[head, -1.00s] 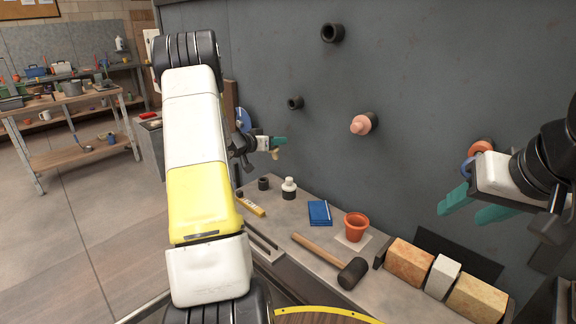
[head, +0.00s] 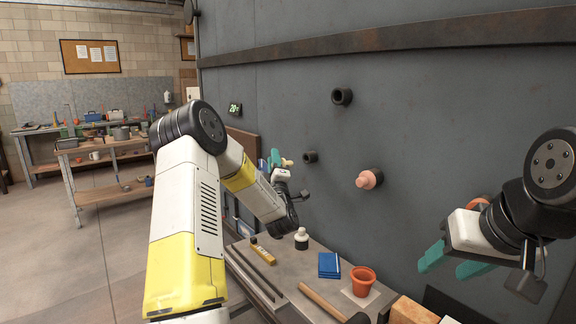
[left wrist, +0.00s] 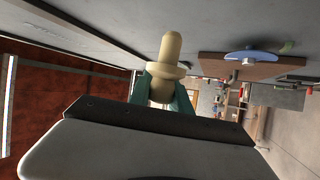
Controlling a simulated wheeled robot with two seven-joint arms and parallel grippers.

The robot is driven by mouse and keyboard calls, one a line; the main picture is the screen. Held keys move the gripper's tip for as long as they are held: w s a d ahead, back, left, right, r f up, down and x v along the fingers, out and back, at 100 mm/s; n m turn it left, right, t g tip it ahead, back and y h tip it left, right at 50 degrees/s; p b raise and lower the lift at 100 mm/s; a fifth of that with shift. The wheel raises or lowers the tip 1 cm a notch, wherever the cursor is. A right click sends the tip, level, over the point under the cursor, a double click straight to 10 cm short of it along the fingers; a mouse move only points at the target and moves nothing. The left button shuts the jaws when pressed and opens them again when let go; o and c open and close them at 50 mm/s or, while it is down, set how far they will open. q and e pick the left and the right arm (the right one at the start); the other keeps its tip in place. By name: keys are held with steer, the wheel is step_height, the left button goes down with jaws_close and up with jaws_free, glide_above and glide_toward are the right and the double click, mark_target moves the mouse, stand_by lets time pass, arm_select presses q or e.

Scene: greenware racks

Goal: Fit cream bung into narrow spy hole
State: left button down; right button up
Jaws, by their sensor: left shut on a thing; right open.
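The cream bung (head: 287,163) is held at the fingertips of my left gripper (head: 275,160), which is shut on it. In the left wrist view the bung (left wrist: 171,50) sticks out beyond the teal fingers, its rounded narrow end outward and its flange near the fingertips. The small dark tube of the narrow spy hole (head: 310,157) stands out from the grey wall, just right of the bung at about the same picture height. A gap shows between them. My right gripper (head: 450,262) is open and empty at the right.
A wider dark tube (head: 342,96) is higher on the wall. A pink bung (head: 368,179) sits in another tube. Below, the shelf holds a dark-and-white bottle (head: 301,239), a blue book (head: 329,265), a terracotta pot (head: 363,281) and a mallet (head: 322,301).

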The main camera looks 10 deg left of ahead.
arm_select(q)
steer(key=shift+s+a+n+y, duration=0.25)
steer(key=shift+s+n+y, duration=0.25)
steer(key=shift+n+y, duration=0.4)
steer(key=shift+w+d, duration=0.9)
steer(key=shift+w, duration=0.25)
steer(key=shift+w+d, duration=0.85)
steer(key=shift+w, duration=0.3)
steer(key=shift+w+d, duration=0.15)
steer(key=shift+w+d, duration=0.25)
steer(key=shift+w, duration=0.1)
steer(key=shift+w+d, duration=0.5)
steer(key=shift+w, duration=0.1)
steer(key=shift+w+d, duration=0.25)
steer(key=shift+w, duration=0.1)
steer(key=shift+w+d, duration=0.35)
steer(key=shift+w, duration=0.1)
stand_by(1.5)
